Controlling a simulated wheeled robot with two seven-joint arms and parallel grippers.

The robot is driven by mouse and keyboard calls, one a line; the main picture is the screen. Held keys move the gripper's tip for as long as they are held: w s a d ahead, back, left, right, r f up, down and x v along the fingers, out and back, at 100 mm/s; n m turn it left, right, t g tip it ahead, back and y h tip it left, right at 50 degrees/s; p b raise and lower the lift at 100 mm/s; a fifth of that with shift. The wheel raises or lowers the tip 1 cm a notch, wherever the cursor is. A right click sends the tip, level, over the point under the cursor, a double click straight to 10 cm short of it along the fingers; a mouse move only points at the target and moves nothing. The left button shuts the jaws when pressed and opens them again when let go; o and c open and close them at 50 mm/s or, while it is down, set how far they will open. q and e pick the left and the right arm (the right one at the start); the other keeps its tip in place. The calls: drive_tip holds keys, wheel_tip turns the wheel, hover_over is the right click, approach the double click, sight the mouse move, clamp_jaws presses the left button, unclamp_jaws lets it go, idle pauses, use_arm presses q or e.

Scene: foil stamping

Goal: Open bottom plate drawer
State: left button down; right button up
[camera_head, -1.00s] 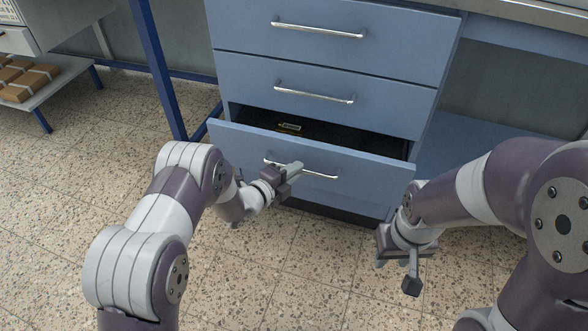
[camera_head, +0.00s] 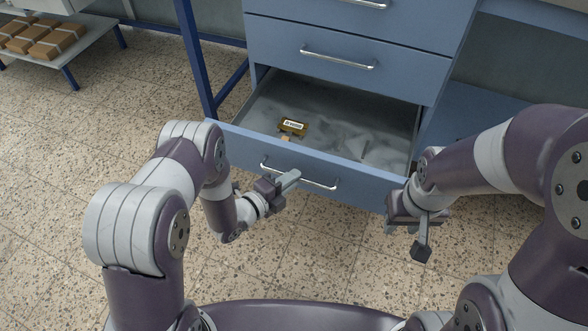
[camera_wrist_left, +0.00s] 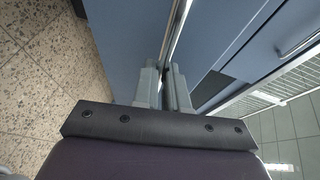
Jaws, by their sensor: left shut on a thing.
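The bottom drawer (camera_head: 330,165) of the blue cabinet stands well open. My left gripper (camera_head: 287,182) is at the left part of the drawer's metal bar handle (camera_head: 318,185). In the left wrist view its fingers (camera_wrist_left: 165,82) are shut on the handle (camera_wrist_left: 178,30). My right gripper (camera_head: 422,240) hangs to the right of the drawer front, away from the handle. Its fingertips are too unclear to tell whether they are open.
The upper drawers (camera_head: 345,45) are shut, with bar handles. A blue table leg (camera_head: 195,55) stands left of the cabinet. A low shelf (camera_head: 75,47) with several brown boxes is at the far left. Speckled tile floor (camera_head: 70,150) is clear in front.

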idle(0.3)
use_arm(q)
drive_tip(key=c, duration=1.2)
unclamp_jaws()
drive_tip(key=shift+o, duration=0.2)
drive_tip(key=p+v, duration=0.4)
drive_tip(key=v, duration=0.8)
drive_tip(key=shift+s+a, duration=0.25)
drive_tip(key=shift+s, duration=0.1)
